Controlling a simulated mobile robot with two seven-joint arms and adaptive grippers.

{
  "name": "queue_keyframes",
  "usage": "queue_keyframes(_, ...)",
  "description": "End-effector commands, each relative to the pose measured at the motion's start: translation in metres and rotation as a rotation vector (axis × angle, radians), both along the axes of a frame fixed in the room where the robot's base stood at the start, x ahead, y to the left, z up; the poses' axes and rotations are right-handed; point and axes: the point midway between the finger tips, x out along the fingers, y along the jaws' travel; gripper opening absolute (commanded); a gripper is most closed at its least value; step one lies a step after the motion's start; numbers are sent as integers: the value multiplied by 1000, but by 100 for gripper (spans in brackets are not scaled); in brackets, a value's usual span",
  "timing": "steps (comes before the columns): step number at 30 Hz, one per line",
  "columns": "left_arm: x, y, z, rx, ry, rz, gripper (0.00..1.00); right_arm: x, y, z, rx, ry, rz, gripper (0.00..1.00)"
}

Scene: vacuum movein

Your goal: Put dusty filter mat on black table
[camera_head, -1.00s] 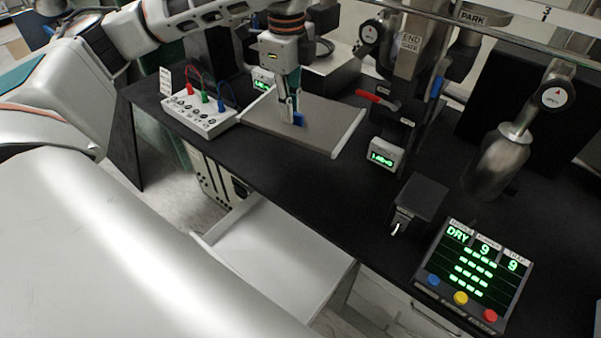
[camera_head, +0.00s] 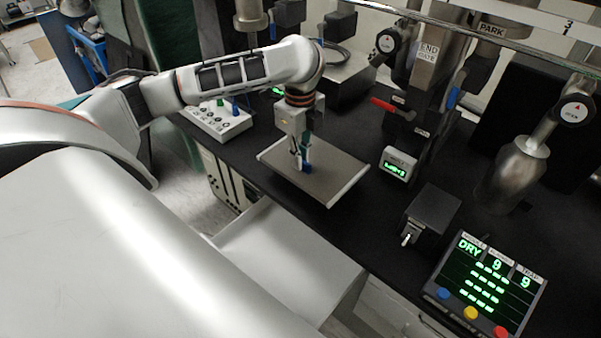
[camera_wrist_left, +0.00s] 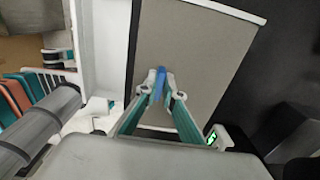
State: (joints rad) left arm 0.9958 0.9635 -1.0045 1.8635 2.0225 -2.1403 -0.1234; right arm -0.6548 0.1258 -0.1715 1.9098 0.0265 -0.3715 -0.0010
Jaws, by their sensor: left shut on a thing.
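The dusty filter mat is a flat grey-brown panel (camera_head: 325,172) with white edge strips and a blue tab. In the head view it is at the front edge of the black table (camera_head: 385,215), and I cannot tell whether it touches the top. My right gripper is not in view.
A white box with knobs and plugs (camera_head: 218,122) stands behind and left of the panel. A small green display (camera_head: 397,165), a black switch box (camera_head: 430,216) and a control panel (camera_head: 486,282) stand to the right. A white open drawer (camera_head: 285,262) juts out below the table front.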

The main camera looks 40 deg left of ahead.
Motion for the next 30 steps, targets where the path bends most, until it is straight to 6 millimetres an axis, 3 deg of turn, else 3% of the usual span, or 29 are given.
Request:
queue_keyframes(15, 0, 0, -55, -1, 0, 1, 0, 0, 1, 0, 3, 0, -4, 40)
queue_keyframes(27, 0, 0, -60, 0, -1, 0, 0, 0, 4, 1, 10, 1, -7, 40)
queue_keyframes(30, 0, 0, -60, 0, -1, 0, 25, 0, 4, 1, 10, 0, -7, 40)
